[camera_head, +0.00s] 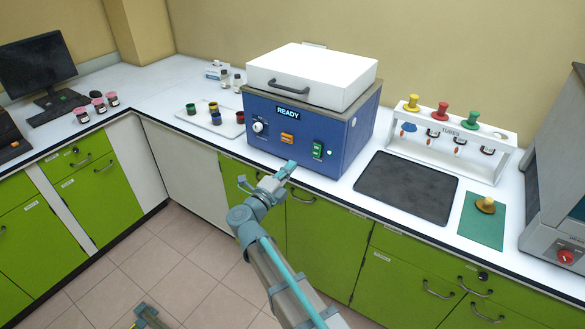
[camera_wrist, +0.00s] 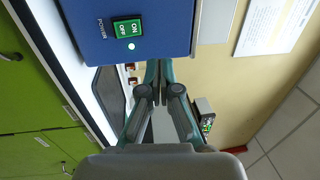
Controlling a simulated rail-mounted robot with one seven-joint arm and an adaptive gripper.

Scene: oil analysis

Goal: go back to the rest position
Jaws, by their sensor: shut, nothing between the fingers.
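My gripper (camera_head: 288,166) is at the end of my arm, in front of the blue machine (camera_head: 290,125) near the counter's front edge. In the wrist view my gripper (camera_wrist: 157,66) has its fingers together, with nothing between them. The machine has a white lid that looks down, a lit READY display (camera_head: 288,113), an orange button (camera_head: 288,138) and a green ON/OFF power switch (camera_head: 318,150). The switch also shows large in the wrist view (camera_wrist: 127,28), close to the fingers; I cannot tell whether they touch the machine.
A dark mat (camera_head: 407,187), a green mat (camera_head: 482,220) and a white tube rack (camera_head: 450,145) are to the right. A grey device (camera_head: 560,190) stands at the far right. A tray with several small cups (camera_head: 200,122) is left of the machine. The floor (camera_head: 190,255) is open below.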

